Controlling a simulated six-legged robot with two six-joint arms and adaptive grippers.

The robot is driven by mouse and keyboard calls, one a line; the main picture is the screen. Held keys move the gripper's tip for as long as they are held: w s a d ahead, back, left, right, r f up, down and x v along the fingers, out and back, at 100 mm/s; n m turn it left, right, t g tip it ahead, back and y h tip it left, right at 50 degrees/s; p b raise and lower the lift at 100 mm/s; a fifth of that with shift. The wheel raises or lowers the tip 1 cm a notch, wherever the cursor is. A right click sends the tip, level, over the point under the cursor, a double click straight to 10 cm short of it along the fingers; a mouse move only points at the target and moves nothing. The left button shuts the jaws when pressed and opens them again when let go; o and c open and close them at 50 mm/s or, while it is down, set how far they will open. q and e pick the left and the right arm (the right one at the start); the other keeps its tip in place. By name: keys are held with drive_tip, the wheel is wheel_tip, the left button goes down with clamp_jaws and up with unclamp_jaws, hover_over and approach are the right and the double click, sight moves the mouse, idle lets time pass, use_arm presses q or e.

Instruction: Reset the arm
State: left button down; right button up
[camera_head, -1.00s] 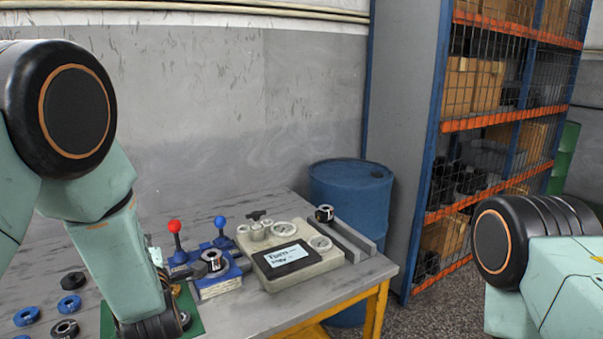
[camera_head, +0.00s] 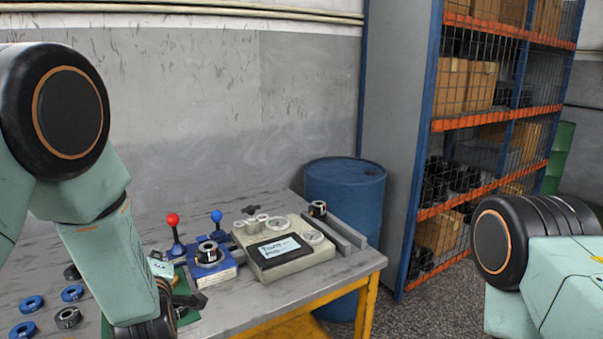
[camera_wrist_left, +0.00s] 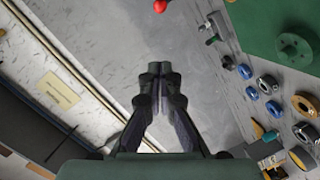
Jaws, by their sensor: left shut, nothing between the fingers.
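My left arm comes in from the left in the head view and hangs over the table's near left part. My left gripper (camera_head: 188,302) is partly hidden behind its own wrist there. In the left wrist view the left gripper (camera_wrist_left: 160,68) is shut, its fingers together with nothing between them, above bare grey surface. My right arm shows only as a link at the right edge of the head view; its gripper is out of view.
The table (camera_head: 345,268) holds a blue fixture (camera_head: 212,268) with red and blue levers, a gauge panel (camera_head: 290,262), and several rings (camera_head: 30,303). A green mat (camera_wrist_left: 262,22) lies on it. A blue barrel (camera_head: 346,195) and a shelf rack (camera_head: 440,125) stand beyond.

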use_arm(q)
drive_tip(key=s+d+f+m+g+h+b, duration=0.25)
drive_tip(key=s+f+m, duration=0.35)
drive_tip(key=f, duration=0.4)
drive_tip(key=s+d+f+m+g+h+b, duration=0.15)
drive_tip(key=s+f+m+g, duration=0.3)
drive_tip(key=s+f, duration=0.45)
drive_tip(key=s+d+f+m+g+h+b, duration=0.1)
drive_tip(key=s+f+m+g+b, duration=0.1)
drive_tip(key=s+f, duration=0.7)
drive_tip(key=s+d+f+m+g+h+b, duration=0.1)
drive_tip(key=s+d+f+m+g+b, duration=0.1)
drive_tip(key=s+f, duration=0.7)
drive_tip(key=s+m+g+b, duration=0.1)
drive_tip(key=s+g+b, duration=0.1)
drive_tip(key=s, duration=0.6)
drive_tip(key=shift+s+f+g+h, duration=0.2)
drive_tip(key=shift+f+g+h, duration=0.15)
drive_tip(key=shift+g, duration=0.45)
drive_tip(key=shift+r+m, duration=0.1)
drive_tip(key=shift+m, duration=0.15)
